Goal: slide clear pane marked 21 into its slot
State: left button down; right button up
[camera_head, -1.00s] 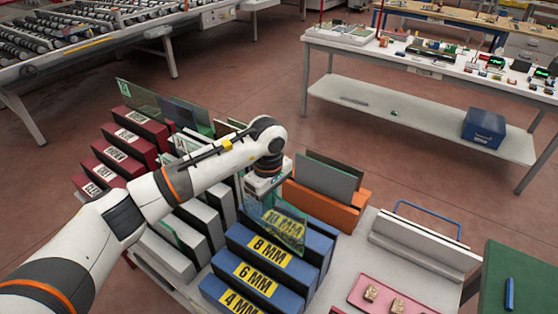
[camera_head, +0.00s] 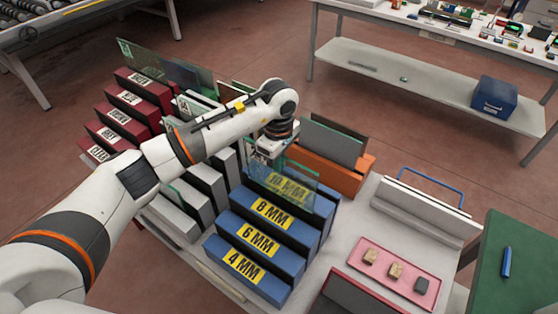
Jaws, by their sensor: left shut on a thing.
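My left gripper (camera_head: 274,150) is shut on a clear pane (camera_head: 288,182) with a greenish tint, held on edge over the blue slotted rack (camera_head: 270,240). The pane hangs in front of the rack's back step, and the yellow 10 MM label shows through it. The lower steps carry yellow labels 8 MM, 6 MM and 4 MM, and I see no panes in them. I cannot tell whether the pane's lower edge is inside a slot. I cannot read a mark on the pane. My right gripper is not in view.
Left of the blue rack stand a white rack (camera_head: 207,185) and a dark red rack (camera_head: 130,115) with panes. An orange rack (camera_head: 350,180) with dark panes is behind it. A pink tray (camera_head: 400,270) with small blocks lies right, near a green surface (camera_head: 520,260).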

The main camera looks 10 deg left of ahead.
aim_at(279, 195)
pick_arm(q)
notch_tip(279, 195, down, 9)
jog(key=b, duration=0.8)
jog(key=shift+f, duration=0.15)
jog(key=shift+f+b, duration=0.6)
jog(key=shift+b, duration=0.25)
jog(key=shift+f+b, duration=0.35)
jog(key=shift+b, duration=0.1)
jog(key=c, duration=1.5)
grip_release()
jog(key=shift+f, duration=0.1)
